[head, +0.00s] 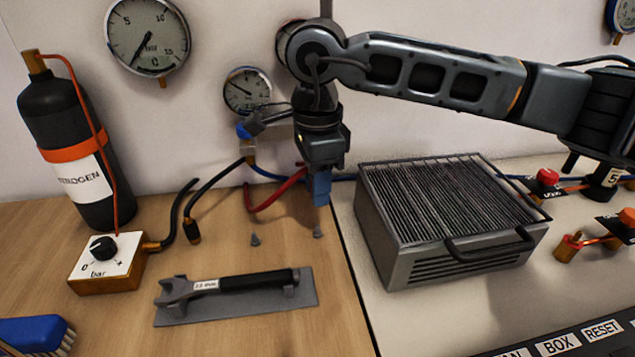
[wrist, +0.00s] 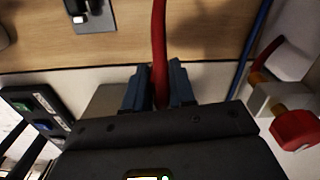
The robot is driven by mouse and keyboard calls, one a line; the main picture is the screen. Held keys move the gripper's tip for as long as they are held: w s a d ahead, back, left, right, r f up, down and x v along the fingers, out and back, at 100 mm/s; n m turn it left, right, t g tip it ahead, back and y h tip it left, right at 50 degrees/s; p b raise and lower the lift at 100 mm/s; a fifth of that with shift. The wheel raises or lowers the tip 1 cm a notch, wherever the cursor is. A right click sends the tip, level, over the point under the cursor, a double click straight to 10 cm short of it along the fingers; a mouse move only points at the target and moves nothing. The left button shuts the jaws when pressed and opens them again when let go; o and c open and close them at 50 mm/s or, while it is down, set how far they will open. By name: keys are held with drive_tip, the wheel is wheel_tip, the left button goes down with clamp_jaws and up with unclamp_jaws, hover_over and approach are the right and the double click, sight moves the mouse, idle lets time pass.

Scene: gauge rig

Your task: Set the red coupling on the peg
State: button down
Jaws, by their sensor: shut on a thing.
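My gripper (head: 320,188) points down above the right edge of the wooden board. In the wrist view its blue fingers (wrist: 159,88) are closed around the end of a red hose (wrist: 159,40). The red coupling is at this end, mostly hidden between the fingers. In the head view the red hose (head: 277,193) droops to the left of the gripper. Two small grey pointed pegs stand on the wood: one peg (head: 318,233) is below my gripper, the other (head: 255,239) to its left. The held end is above and apart from the wood.
A grey finned box (head: 450,265) with a handle stands close on the right. A wrench (head: 225,285) lies on a grey plate in front. A black hose end (head: 193,232) and a dial box (head: 103,262) are left. Gauges hang on the wall behind.

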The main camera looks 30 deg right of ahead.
sight(318, 226)
drive_tip(key=shift+f, duration=0.1)
drive_tip(key=shift+f+b, duration=2.5)
drive_tip(key=shift+f+b, duration=0.3)
drive_tip(key=shift+b, duration=0.5)
drive_tip(key=shift+f+b, duration=0.3)
drive_tip(key=shift+f, duration=0.05)
drive_tip(key=shift+f+b, duration=0.65)
drive_tip(key=shift+f, duration=0.05)
idle(0.3)
drive_tip(key=c, duration=0.5)
unclamp_jaws()
drive_tip(key=shift+c, duration=0.2)
drive_tip(key=shift+r, duration=0.15)
drive_tip(key=shift+r, duration=3.75)
